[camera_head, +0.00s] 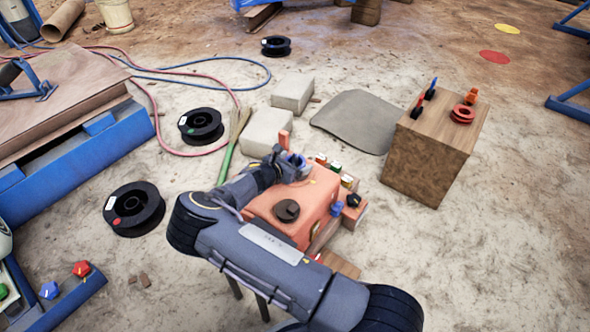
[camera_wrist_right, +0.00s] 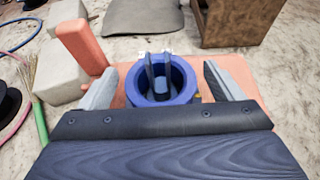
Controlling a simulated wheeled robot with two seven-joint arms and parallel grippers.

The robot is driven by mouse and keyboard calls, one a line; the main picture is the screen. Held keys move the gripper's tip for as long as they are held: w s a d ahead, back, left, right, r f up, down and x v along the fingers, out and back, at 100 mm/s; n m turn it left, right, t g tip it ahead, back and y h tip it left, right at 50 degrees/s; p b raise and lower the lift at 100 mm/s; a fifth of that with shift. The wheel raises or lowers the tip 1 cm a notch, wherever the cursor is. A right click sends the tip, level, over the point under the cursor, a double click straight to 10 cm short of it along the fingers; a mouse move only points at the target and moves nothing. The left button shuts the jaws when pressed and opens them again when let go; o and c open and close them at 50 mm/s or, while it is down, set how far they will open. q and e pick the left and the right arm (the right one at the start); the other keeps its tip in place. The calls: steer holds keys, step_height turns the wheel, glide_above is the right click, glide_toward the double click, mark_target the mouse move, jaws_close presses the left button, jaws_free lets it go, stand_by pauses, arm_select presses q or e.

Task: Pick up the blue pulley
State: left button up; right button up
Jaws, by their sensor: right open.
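A round blue ring-shaped part, which looks like the blue pulley (camera_wrist_right: 162,98), sits on top of the orange machine (camera_head: 262,211) in the right wrist view. A dark forked piece stands up inside its ring. My right gripper (camera_head: 288,166) is open, with one grey finger on each side of the blue part and a visible gap to both. In the head view the blue part is largely hidden by the gripper; only a bit of blue shows there. I do not see my left gripper.
A wooden block (camera_head: 425,165) with small coloured parts and a red pulley (camera_head: 462,114) stands to the right. Pale blocks (camera_head: 265,133) and an orange upright (camera_wrist_right: 82,45) are close behind the gripper. Black spools (camera_head: 134,209) and hoses lie left.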

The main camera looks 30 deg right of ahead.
steer(key=shift+w+d, duration=0.15)
steer(key=shift+d, duration=0.15)
steer(key=c, duration=1.3)
